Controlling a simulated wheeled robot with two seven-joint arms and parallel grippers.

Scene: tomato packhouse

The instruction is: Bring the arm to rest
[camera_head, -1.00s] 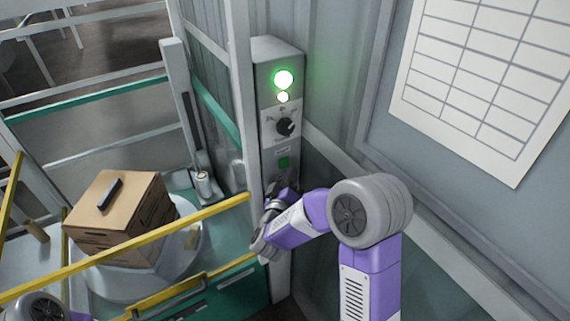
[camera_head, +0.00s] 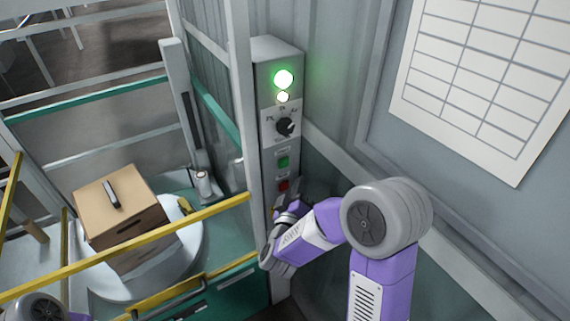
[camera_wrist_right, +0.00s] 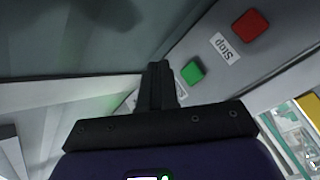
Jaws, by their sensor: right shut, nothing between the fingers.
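My right arm reaches in from the lower right, and its gripper (camera_head: 300,189) is beside the lower part of the grey control post (camera_head: 278,53). In the right wrist view the fingers of that gripper (camera_wrist_right: 159,68) are closed together with nothing between them. The green button (camera_wrist_right: 192,72) and the red button (camera_wrist_right: 251,25), labelled Stop, lie beyond the fingertips; the fingers look apart from both. In the head view the green button (camera_head: 283,162) and red button (camera_head: 283,185) show above the gripper. Only a joint of my left arm shows at the lower left.
A cardboard box (camera_head: 112,215) stands on a round turntable (camera_head: 185,255) behind yellow rails (camera_head: 120,249). A green lamp (camera_head: 284,78) glows above a dial (camera_head: 285,127) on the post. A wall with a paper chart (camera_head: 480,80) bounds the right.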

